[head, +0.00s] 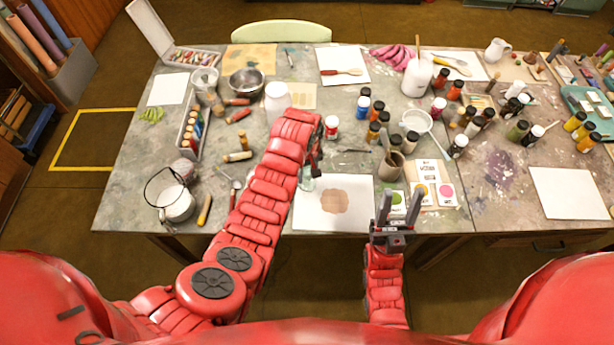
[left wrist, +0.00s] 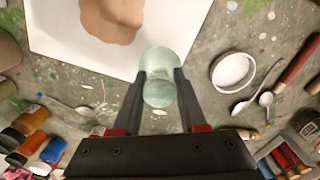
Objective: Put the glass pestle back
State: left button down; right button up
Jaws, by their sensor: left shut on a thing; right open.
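The glass pestle is a pale green, see-through piece with a round end. It shows in the left wrist view (left wrist: 157,62) between the fingers of my left gripper (left wrist: 161,80), which is shut on it. In the head view, the left gripper (head: 314,160) is partly hidden by its own arm, and the pestle (head: 307,182) shows just below it, by the left edge of a white sheet. I cannot tell whether the pestle touches the table. My right gripper (head: 401,208) is open and empty, fingers pointing away from me, at the table's front edge.
The white sheet (head: 309,217) bears a brown pigment patch (head: 335,201). Several pigment bottles (head: 375,112) and a grey cup (head: 391,165) stand right of the left arm. A wire-handled pot (head: 177,204) stands at the left. Bare table shows left of the arm.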

pick_arm(q)
jog(key=shift+f+p, duration=0.35)
jog(key=shift+f, duration=0.7)
jog(key=shift+f, duration=0.2)
jog(key=shift+c, duration=2.3)
grip_release()
jog(key=shift+r, duration=0.2)
jog(key=shift+r, duration=0.1)
